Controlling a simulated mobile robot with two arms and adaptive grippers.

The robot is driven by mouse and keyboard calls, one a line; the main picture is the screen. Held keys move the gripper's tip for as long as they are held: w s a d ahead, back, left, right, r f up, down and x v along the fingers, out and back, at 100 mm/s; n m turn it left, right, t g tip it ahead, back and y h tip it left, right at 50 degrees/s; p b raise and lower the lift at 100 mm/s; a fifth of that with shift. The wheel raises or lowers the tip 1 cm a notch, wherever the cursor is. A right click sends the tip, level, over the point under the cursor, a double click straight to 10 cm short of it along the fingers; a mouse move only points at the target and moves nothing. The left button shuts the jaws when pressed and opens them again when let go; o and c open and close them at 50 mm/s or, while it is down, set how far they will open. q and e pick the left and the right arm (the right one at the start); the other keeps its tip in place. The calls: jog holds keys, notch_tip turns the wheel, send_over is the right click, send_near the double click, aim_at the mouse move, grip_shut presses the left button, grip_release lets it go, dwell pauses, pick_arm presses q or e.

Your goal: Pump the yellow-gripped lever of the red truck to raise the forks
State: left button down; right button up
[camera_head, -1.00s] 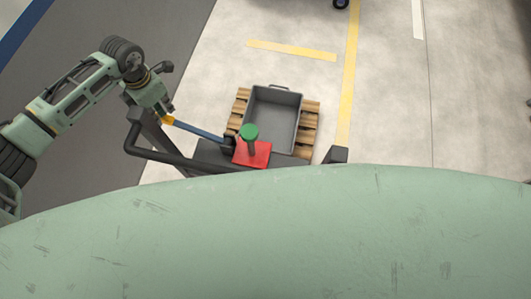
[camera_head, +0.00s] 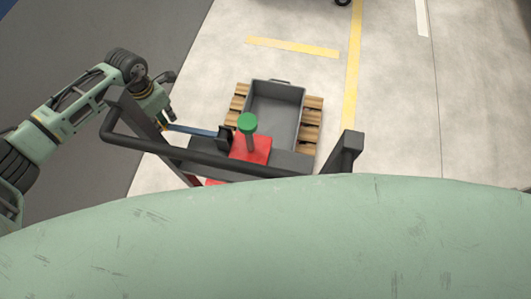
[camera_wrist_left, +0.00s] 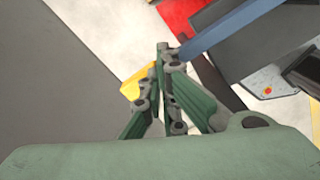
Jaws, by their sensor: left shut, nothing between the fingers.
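The truck's red body (camera_head: 252,149) shows just beyond my green body, with a green-topped knob (camera_head: 247,123) on it. A blue lever (camera_head: 195,130) reaches left from the dark block beside the red body; it also shows in the left wrist view (camera_wrist_left: 228,28). Its yellow grip (camera_wrist_left: 136,84) is beside my left gripper's fingers in the wrist view, mostly hidden in the head view. My left gripper (camera_head: 168,120) is shut with nothing between its fingers, at the lever's outer end. Whether it touches the grip I cannot tell. The forks are hidden. My right gripper is not in view.
A dark handle rail (camera_head: 150,146) runs around the lever's left side, close to my left arm. A grey bin (camera_head: 302,100) stands on a wooden pallet (camera_head: 312,118) beyond the truck. Pale floor with yellow lines (camera_head: 290,46) is clear around the pallet.

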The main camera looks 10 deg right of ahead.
pick_arm(q)
notch_tip(320, 180, up, 13)
jog(key=p, duration=0.9)
jog(key=shift+r, duration=0.15)
notch_tip(320, 180, down, 14)
jog(key=b, duration=1.1)
jog(key=shift+r, duration=0.7)
notch_tip(320, 180, up, 13)
jog(key=p, duration=0.8)
jog(key=shift+f+p, duration=0.2)
jog(key=shift+p, duration=0.2)
